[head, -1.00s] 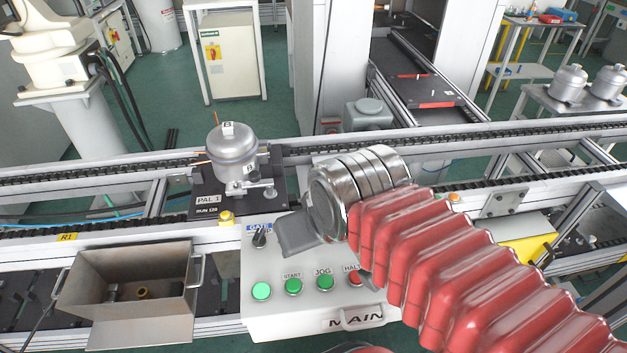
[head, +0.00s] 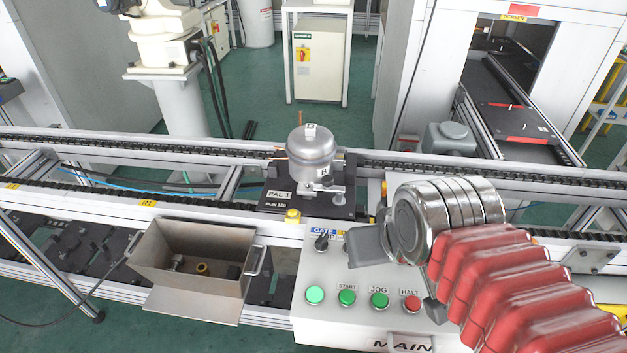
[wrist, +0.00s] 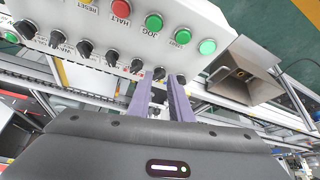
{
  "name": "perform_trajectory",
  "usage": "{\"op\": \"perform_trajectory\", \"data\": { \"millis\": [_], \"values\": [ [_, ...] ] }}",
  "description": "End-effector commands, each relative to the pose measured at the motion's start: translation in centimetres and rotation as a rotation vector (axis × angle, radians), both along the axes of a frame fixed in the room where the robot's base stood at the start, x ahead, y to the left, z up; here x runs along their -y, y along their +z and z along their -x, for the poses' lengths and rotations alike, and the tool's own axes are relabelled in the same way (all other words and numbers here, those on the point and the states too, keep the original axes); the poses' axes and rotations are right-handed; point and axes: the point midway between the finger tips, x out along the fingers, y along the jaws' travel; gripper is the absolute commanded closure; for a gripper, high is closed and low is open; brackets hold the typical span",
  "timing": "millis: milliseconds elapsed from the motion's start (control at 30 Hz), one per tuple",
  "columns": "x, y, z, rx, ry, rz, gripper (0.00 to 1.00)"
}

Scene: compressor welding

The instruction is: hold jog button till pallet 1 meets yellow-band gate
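Pallet 1 (head: 268,207), a dark plate marked PAL 1, sits on the conveyor behind the control panel. It carries an upright silver compressor (head: 311,155). The green JOG button (head: 379,300) is on the white panel, between START and the red HALT; it also shows in the wrist view (wrist: 154,21). My gripper (wrist: 162,78) hangs over the panel, its two purple-grey fingers apart with nothing between them. In the wrist view the fingertips lie over the row of black knobs, apart from JOG. My arm hides the panel's right part in the head view. I cannot make out a yellow-band gate.
A metal bin (head: 190,260) stands left of the panel. The conveyor rail (head: 100,198) runs across the view, with a yellow R1 label (head: 148,203). A white robot arm (head: 160,50) stands behind the line at left. A yellow-capped part (head: 292,215) is beside the pallet.

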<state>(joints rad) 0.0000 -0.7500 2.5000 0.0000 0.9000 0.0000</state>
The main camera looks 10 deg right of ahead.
Motion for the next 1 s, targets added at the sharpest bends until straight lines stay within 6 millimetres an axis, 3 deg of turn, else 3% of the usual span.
{"op": "perform_trajectory", "data": {
  "millis": [267,1000],
  "values": [
    [0.00,0.00,0.00,0.000,0.000,0.000,1.00],
    [0.00,0.00,0.00,0.000,0.000,0.000,1.00]
  ]
}}
